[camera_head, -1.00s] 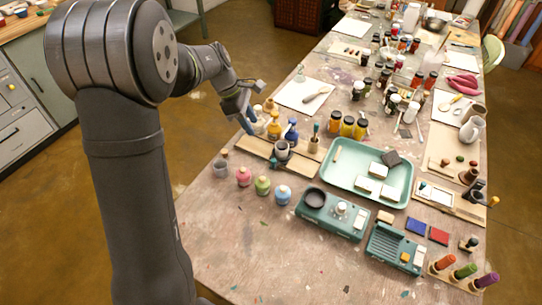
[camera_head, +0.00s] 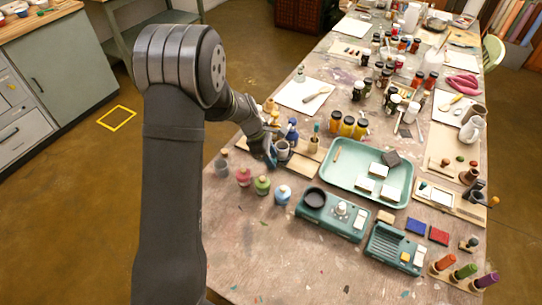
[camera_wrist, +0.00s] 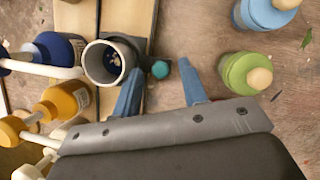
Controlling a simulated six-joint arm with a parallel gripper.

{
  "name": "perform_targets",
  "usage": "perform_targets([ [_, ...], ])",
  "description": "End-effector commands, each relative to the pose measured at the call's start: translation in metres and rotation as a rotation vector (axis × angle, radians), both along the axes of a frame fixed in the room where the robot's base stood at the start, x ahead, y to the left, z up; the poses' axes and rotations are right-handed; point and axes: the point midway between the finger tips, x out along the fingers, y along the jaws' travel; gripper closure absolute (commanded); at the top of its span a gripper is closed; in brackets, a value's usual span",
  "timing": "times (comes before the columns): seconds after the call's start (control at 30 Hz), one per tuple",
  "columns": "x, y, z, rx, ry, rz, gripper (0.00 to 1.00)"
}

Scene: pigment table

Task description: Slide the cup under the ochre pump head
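The grey cup (camera_wrist: 103,63) stands upright on a wooden board, its open mouth showing from above in the wrist view. A small teal knob (camera_wrist: 160,69) sits at its right side. The cup also shows in the head view (camera_head: 283,151). The ochre pump bottle (camera_wrist: 68,99) with its pale head is at the cup's lower left in the wrist view. The arm partly hides it in the head view. My gripper (camera_wrist: 160,90) is open, low beside the cup. Its left finger is close to the cup's right edge, and the knob shows between the fingers. Contact cannot be told.
A blue pump bottle (camera_wrist: 58,50) stands left of the cup, its white spout reaching toward it. A green jar (camera_wrist: 245,72) and a light blue jar (camera_wrist: 262,12) stand to the right. A teal tray (camera_head: 345,185) lies further right in the head view.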

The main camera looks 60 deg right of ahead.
Motion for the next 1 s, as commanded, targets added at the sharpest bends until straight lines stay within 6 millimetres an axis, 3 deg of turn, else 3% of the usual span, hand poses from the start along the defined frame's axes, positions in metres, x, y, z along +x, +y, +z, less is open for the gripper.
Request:
perform_targets([
  [0.2, 0.0, 0.0, 0.0, 0.0, 0.0, 0.0, 0.61],
  [0.4, 0.0, 0.0, 0.0, 0.0, 0.0, 0.0, 1.0],
  [0.63, 0.005, 0.0, 0.0, 0.0, 0.0, 0.001, 1.0],
  [0.9, 0.058, -0.001, 0.0, -0.001, 0.0, 0.005, 1.0],
  [1.0, 0.068, 0.0, 0.0, 0.0, 0.0, 0.001, 1.0],
])
